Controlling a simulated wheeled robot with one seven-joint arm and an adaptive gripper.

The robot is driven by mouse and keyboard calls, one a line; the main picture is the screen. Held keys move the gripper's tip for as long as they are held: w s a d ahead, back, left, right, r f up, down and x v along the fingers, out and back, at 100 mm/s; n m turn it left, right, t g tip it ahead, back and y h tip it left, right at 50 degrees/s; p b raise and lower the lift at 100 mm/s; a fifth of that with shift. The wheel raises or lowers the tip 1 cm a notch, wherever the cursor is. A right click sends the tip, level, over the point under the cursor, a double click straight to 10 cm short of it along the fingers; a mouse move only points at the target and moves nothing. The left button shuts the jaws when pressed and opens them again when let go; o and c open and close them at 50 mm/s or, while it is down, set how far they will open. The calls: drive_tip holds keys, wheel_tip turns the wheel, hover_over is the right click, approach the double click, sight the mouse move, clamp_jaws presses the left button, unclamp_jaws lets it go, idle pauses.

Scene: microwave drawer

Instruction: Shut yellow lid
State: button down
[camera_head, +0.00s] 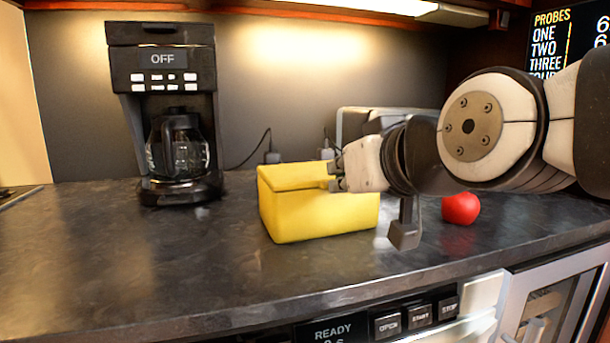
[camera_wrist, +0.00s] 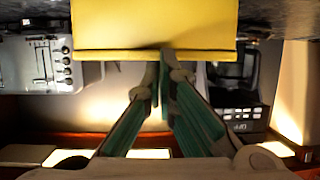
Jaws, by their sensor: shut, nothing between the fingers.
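A yellow box (camera_head: 318,217) stands on the dark counter, left of my gripper. Its yellow lid (camera_head: 290,174) lies low across the top, with a thin seam line below its front edge. I cannot tell whether it is fully closed. In the wrist view a flat yellow face (camera_wrist: 155,25) with a ridge along its edge fills the top middle. My gripper (camera_head: 334,174) is shut and empty, its fingertips at the lid's right part. In the wrist view the fingertips (camera_wrist: 160,62) meet at the ridge. My gripper and wrist hide the box's top right part.
A black coffee maker (camera_head: 165,110) stands at the back left. A red apple (camera_head: 460,208) lies to the right, under my arm. A grey toaster (camera_head: 352,124) is behind my gripper. The counter (camera_head: 110,265) is clear in front and to the left.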

drive_tip(key=shift+s+f+b, duration=0.1)
drive_tip(key=shift+f+b, duration=0.45)
drive_tip(key=shift+f, duration=0.2)
